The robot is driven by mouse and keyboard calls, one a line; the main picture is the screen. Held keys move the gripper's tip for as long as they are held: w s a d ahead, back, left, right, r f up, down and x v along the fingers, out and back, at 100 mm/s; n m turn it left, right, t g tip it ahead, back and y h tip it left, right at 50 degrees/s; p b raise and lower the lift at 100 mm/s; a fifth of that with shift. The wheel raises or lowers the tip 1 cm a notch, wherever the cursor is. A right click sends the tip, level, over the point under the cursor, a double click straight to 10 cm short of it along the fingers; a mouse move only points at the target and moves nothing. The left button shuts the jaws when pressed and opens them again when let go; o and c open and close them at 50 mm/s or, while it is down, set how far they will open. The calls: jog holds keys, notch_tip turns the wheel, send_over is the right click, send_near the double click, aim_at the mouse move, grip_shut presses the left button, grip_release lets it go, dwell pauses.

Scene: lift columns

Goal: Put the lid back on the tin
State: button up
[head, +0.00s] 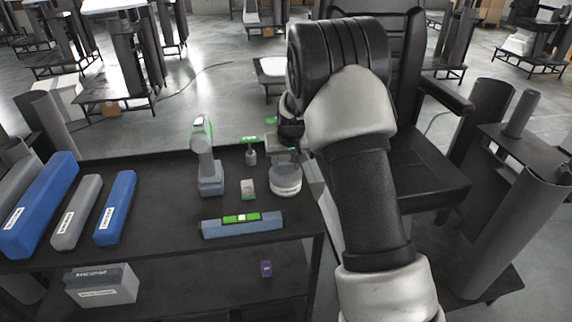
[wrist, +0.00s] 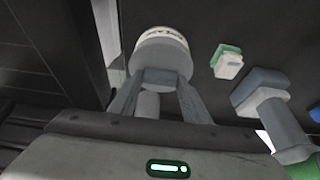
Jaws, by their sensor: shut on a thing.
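The tin (head: 286,188) is a round, pale container with a dark printed label, standing upright near the right end of the dark table. It also shows in the wrist view (wrist: 158,35), with its pale labelled side at the far edge. A grey round lid (wrist: 155,58) is at its top. My gripper (head: 285,158) points down over the tin. In the wrist view its two fingers (wrist: 160,84) are shut on a blue-grey block-like part at the near edge of the lid. I cannot tell whether the lid sits fully on the tin.
A green-and-white small box (head: 248,189), a drill (head: 208,165) and a blue level (head: 242,225) stand close to the tin. Blue and grey long boxes (head: 116,208) lie at the left. The table's right edge is near the tin. Bare tabletop lies left of the drill.

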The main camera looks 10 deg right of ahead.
dwell(0.9)
jog(key=o, duration=1.6)
jog(key=shift+r, duration=0.15)
jog(key=shift+r+p, duration=1.85)
jog(key=shift+r, duration=1.55)
grip_shut()
